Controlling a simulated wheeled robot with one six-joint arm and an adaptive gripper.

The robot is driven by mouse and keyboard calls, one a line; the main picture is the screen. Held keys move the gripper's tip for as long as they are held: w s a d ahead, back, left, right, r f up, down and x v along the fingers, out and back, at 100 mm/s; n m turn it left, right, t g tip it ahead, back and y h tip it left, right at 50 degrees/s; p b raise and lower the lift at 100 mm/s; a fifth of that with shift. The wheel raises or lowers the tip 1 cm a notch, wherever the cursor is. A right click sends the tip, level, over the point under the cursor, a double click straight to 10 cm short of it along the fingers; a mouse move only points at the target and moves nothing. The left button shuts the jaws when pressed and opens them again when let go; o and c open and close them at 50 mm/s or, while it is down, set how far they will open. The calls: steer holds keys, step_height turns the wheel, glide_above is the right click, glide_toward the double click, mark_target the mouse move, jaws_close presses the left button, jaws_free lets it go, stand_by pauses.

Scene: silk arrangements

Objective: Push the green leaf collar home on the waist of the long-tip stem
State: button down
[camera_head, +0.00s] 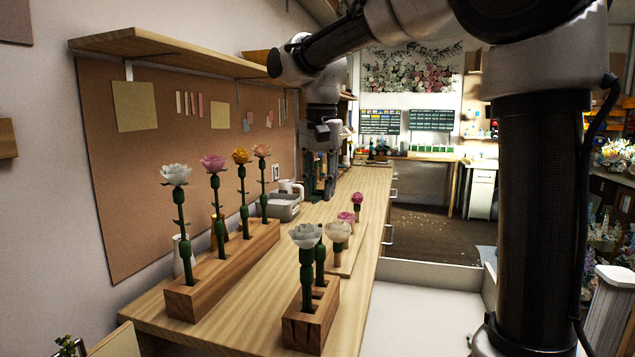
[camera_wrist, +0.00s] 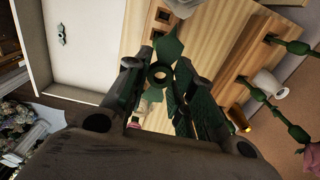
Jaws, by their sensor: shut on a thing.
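My gripper (camera_head: 319,192) hangs over the far part of the bench in the head view. In the wrist view its fingers (camera_wrist: 158,82) are shut on the green leaf collar (camera_wrist: 162,76), a dark ring with a pointed leaf sticking out toward the top of the picture. The collar is hard to make out between the fingers in the head view. Green stems stand in the front wooden block (camera_head: 310,318), one with a white flower (camera_head: 305,235). I cannot tell which is the long-tip stem. The collar is not seen around any stem.
A long wooden block (camera_head: 222,270) at left holds several flowered stems. A grey tray (camera_head: 281,206) and a white mug (camera_head: 291,187) stand behind it. A low board (camera_head: 350,262) with pink and cream flowers lies at the bench's right. A small green piece (camera_wrist: 61,32) shows on a white surface.

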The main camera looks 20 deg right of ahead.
steer(key=shift+f, duration=2.15)
steer(key=c, duration=1.8)
jaws_free()
steer(key=shift+f, duration=0.1)
jaws_close()
